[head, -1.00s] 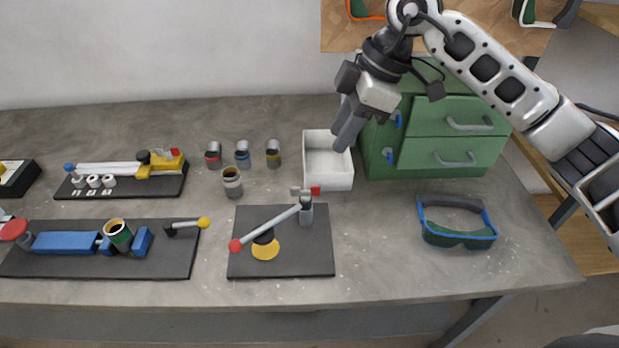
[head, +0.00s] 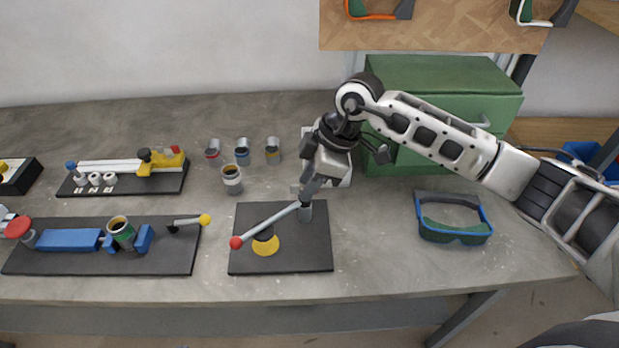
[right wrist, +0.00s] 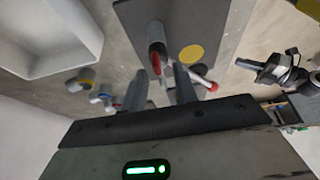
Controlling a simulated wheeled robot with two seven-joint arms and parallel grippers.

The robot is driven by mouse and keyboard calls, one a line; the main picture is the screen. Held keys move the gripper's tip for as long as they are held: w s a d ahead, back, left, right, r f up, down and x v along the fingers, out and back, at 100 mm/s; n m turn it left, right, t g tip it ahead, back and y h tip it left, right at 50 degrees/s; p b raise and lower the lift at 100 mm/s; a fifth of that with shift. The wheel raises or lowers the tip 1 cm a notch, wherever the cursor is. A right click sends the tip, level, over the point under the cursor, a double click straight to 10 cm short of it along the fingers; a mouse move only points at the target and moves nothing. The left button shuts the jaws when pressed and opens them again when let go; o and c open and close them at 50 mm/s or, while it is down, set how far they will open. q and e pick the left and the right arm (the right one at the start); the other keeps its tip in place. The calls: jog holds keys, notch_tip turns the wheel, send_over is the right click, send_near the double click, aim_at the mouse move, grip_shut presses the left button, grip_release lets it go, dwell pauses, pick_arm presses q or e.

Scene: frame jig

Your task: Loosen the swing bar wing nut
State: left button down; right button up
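The swing bar jig is a dark plate (head: 300,262) with a grey post (head: 306,212) and a swing bar (head: 268,223) ending in a red ball. The bar slants left over a yellow disc. My right gripper (head: 308,188) is at the top of the post and hides the wing nut in the head view. In the right wrist view its fingers (right wrist: 161,78) are apart, with the wing nut's red wing (right wrist: 157,50) in line with the gap. I cannot tell whether they touch it.
A white tray (right wrist: 60,35) stands behind the jig, partly hidden by my arm in the head view. Several cans (head: 242,152) stand behind. A green drawer cabinet (head: 440,85) is at back right, goggles (head: 453,222) at right.

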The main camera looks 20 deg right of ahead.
grip_shut()
